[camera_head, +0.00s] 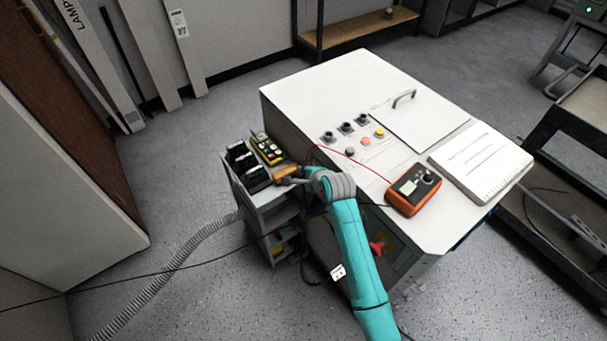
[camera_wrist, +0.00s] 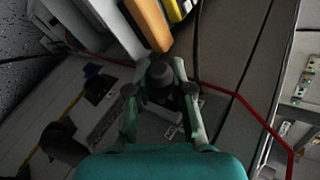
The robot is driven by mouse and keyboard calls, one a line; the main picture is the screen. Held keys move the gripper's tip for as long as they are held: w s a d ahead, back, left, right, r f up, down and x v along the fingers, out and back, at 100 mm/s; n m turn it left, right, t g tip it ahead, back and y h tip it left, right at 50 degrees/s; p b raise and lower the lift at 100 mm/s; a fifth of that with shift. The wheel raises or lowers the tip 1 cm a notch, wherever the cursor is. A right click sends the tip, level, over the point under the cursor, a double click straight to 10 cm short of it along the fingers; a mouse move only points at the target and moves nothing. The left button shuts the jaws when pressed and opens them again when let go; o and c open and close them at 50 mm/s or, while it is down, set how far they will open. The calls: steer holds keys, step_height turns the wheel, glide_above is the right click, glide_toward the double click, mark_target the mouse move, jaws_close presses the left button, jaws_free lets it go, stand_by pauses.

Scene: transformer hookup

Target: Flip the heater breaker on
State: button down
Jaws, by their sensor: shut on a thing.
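My gripper (camera_head: 291,177) is over the small grey side cart, beside the white cabinet (camera_head: 292,122). In the wrist view, its two pale green fingers (camera_wrist: 161,100) close around a dark rounded thing (camera_wrist: 160,76). I cannot tell what that thing is. An orange body (camera_wrist: 149,22) lies just beyond the fingertips, and an orange piece (camera_head: 286,170) also shows near the gripper in the head view. A pale panel (camera_wrist: 305,90) with a row of small parts, like breakers, is at the right of the wrist view. I cannot pick out the heater breaker.
The side cart (camera_head: 262,197) also carries a yellow device (camera_head: 267,149) and dark green-edged blocks (camera_head: 241,160). An orange meter (camera_head: 413,190) and a white binder (camera_head: 481,161) lie on the cabinet. A red wire (camera_wrist: 248,106) runs past my gripper. A grey hose (camera_head: 176,262) crosses the floor.

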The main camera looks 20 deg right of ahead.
steer(key=c, duration=1)
jaws_free()
steer(key=shift+d, duration=0.1)
steer(key=v, duration=1.2)
